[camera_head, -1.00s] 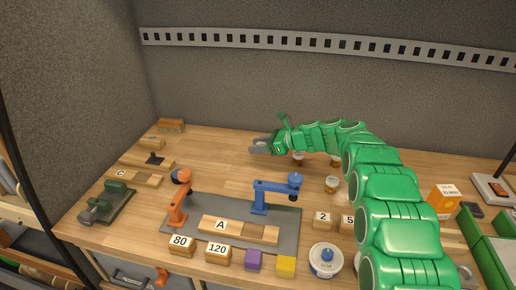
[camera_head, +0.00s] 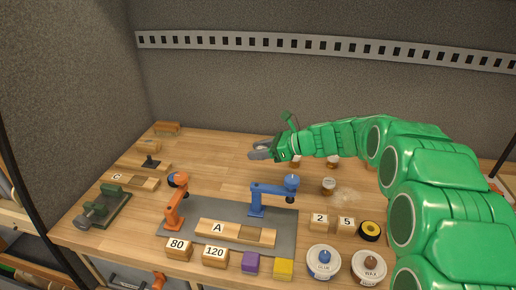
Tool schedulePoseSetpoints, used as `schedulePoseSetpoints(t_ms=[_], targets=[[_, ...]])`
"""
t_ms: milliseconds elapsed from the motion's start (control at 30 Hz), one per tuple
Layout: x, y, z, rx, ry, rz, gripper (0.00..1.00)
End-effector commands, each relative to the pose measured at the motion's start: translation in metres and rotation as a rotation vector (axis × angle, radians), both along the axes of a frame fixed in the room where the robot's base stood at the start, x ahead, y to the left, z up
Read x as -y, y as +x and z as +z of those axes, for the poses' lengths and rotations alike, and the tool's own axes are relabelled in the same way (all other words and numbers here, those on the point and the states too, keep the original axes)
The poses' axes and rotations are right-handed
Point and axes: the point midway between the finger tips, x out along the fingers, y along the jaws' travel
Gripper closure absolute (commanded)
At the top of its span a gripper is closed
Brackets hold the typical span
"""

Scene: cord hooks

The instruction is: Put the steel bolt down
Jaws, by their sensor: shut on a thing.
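My gripper (camera_head: 258,153) is at the end of my green arm, over the back middle of the wooden workbench (camera_head: 222,162). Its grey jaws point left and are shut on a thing. The held thing is too small and too hidden by the jaws to make out; I take it to be the steel bolt. I cannot tell whether it touches the bench top.
Bare bench lies left of and in front of my gripper. Small jars (camera_head: 328,186) stand to its right. A blue toy arm (camera_head: 262,192), an orange toy arm (camera_head: 174,205) and block A (camera_head: 218,228) are in front. A green vise (camera_head: 103,207) is at left.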

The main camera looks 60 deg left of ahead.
Motion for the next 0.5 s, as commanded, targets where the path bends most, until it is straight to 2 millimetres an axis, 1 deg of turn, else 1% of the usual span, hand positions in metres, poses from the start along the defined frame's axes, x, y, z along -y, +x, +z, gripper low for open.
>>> schedulePoseSetpoints(t_ms=[100,333,433,500], targets=[[0.007,-0.004,0.005,0.0,0.0,0.0,0.9],[0.014,-0.007,0.009,0.002,0.002,0.0,0.9],[0.015,-0.007,0.009,0.002,0.002,-0.002,0.9],[0.015,-0.002,0.01,0.002,0.002,-0.014,0.9]])
